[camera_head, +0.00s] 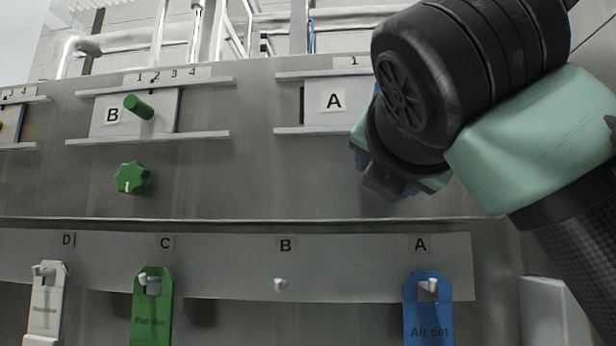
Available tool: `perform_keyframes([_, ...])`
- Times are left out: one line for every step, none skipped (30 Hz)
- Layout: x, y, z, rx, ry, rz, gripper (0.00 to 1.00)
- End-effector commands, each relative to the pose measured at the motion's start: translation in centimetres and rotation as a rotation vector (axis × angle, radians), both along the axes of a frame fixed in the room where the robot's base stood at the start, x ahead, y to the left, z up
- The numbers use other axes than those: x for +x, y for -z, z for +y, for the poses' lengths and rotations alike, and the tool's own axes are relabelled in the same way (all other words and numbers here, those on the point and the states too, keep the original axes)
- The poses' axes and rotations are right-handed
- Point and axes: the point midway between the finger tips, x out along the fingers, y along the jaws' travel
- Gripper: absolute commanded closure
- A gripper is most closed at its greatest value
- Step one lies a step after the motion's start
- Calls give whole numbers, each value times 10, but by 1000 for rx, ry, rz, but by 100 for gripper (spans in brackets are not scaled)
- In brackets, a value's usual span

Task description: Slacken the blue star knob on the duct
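The duct (240,185) is a grey metal face with labelled slide plates. Its blue star knob is not clearly seen. A small blue patch (358,158) shows at the left edge of my wrist, below slide plate A (333,101); I cannot tell whether it is the knob or part of my gripper. My gripper (384,187) is at the right, in front of the duct below plate A, mostly hidden by my own wrist. Its fingers and anything between them cannot be made out.
A green star knob (131,178) sits below slide plate B (105,117), which has a green handle (139,107). White (46,305), green (152,310) and blue (428,310) tags hang on pegs along the lower strip. Peg B (280,284) is bare.

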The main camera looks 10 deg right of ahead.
Motion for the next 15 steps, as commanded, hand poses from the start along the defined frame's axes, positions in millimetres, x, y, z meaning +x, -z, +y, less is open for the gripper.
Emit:
perform_keyframes([0,1,-1,-38,2,19,97])
perform_keyframes([0,1,-1,-63,2,26,97])
perform_keyframes([0,1,-1,-93,2,35,97])
perform_keyframes([0,1,-1,-116,2,41,97])
perform_keyframes([0,1,-2,-136,2,47,97])
perform_keyframes([0,2,-1,-163,1,55,97])
perform_keyframes([0,2,-1,-183,1,61,97])
perform_keyframes([0,2,-1,-201,2,67,97])
perform_keyframes([0,2,-2,-223,2,73,97])
perform_keyframes([0,2,-2,-239,2,77,97])
perform_keyframes([0,2,-2,-253,1,81,97])
perform_keyframes([0,2,-2,-271,1,86,97])
perform_keyframes([0,3,-2,-283,1,90,97])
perform_keyframes([0,3,-2,-294,1,93,97])
perform_keyframes([0,3,-2,-307,1,97,97])
